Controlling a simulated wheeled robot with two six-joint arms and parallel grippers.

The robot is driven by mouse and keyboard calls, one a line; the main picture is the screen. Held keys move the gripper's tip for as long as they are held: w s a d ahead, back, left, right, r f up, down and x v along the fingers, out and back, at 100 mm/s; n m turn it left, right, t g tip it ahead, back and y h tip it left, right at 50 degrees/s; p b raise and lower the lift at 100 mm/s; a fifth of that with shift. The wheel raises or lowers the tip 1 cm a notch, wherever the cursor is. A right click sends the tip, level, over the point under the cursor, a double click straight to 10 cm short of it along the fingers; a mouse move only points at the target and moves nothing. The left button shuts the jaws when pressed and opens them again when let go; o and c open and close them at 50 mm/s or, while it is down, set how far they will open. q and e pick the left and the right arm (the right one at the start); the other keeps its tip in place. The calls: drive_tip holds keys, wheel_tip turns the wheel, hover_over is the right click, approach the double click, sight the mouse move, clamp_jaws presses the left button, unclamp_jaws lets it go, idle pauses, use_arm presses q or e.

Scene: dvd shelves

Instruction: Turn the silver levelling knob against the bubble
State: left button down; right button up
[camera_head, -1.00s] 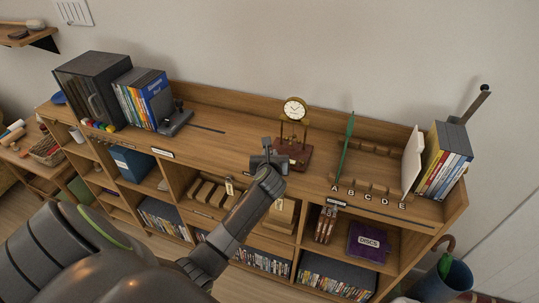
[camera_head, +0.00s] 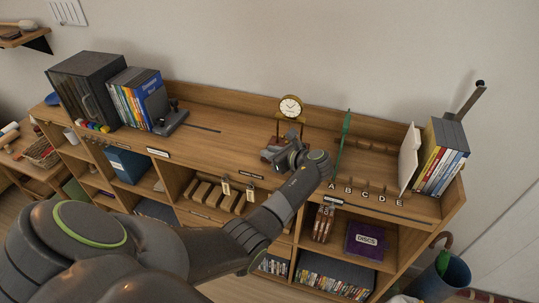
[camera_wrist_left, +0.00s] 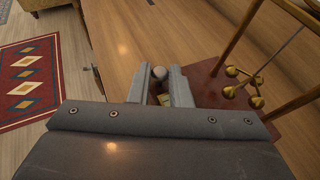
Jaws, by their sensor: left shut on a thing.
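The brass clock (camera_head: 290,107) with a white dial stands on a reddish-brown base (camera_wrist_left: 205,84) on top of the shelf unit. My left gripper (camera_head: 282,158) is at the front of this base and covers part of it in the head view. In the left wrist view the gripper (camera_wrist_left: 162,84) is shut on the round silver knob (camera_wrist_left: 158,73), which shows between its two fingertips. A small yellowish piece (camera_wrist_left: 165,98) shows just below the knob, perhaps the bubble level; its bubble is too small to read. My right gripper is not in view.
Brass posts and a brass pendulum piece (camera_wrist_left: 240,80) stand close to the right of the gripper in the wrist view.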

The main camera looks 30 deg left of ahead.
use_arm(q)
drive_tip(key=shift+w+f+n+g+b, duration=0.1)
drive_tip(key=shift+w+n+g+b, duration=0.15)
drive_tip(key=shift+n+g+b, duration=0.6)
drive_tip(key=shift+n+g, duration=0.25)
drive_tip(key=shift+g, duration=0.2)
drive_tip(key=c, duration=1.4)
unclamp_jaws()
drive_tip(key=shift+o, duration=0.2)
drive_tip(key=b+v, duration=0.1)
drive_tip(key=v, duration=0.5)
drive_tip(key=shift+d, duration=0.35)
drive_tip(key=shift+d+r, duration=0.25)
drive_tip(key=shift+d, duration=0.15)
